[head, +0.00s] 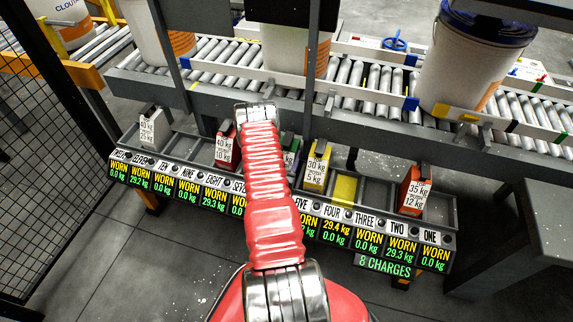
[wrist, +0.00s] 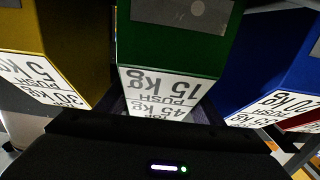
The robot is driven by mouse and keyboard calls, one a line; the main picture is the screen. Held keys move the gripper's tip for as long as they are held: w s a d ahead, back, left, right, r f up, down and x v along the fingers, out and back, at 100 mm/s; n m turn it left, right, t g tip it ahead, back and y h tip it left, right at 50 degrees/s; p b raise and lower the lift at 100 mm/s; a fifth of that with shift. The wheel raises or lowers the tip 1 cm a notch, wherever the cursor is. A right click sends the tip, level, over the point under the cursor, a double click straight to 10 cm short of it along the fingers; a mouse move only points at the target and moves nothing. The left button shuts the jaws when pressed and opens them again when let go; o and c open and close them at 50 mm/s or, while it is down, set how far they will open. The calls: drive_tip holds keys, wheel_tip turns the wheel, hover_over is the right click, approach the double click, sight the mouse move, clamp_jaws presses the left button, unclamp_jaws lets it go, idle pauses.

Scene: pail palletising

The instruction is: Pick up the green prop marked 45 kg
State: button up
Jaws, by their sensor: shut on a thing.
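The green prop (wrist: 170,45) fills the top middle of the wrist view. Its white label reads 15 kg push, and below that 45 kg, partly cut off by my gripper. In the head view only a sliver of the green prop (head: 292,157) shows beside my red-sleeved arm, at the rack. My gripper (wrist: 140,124) is the dark shape below the label, shut on the green prop. Its fingertips are not clearly seen, and it is hidden behind my arm in the head view. I cannot tell whether the prop is clear of its slot.
A yellow prop (wrist: 45,45) and a blue prop (wrist: 275,65) stand close on either side. The rack (head: 385,218) also holds white (head: 154,130), red (head: 226,148) and orange-red (head: 412,192) props. Behind it runs a roller conveyor (head: 350,80) with large pails (head: 465,65).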

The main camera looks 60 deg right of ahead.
sight(287, 142)
drive_tip(key=shift+r, duration=0.1)
clamp_jaws()
drive_tip(key=shift+a+r, duration=0.1)
drive_tip(key=shift+r, duration=0.55)
wheel_tip(287, 142, up, 6)
drive_tip(key=shift+f, duration=0.15)
drive_tip(key=s+a, duration=0.3)
drive_tip(key=a, duration=1.6)
drive_tip(key=shift+a, duration=0.25)
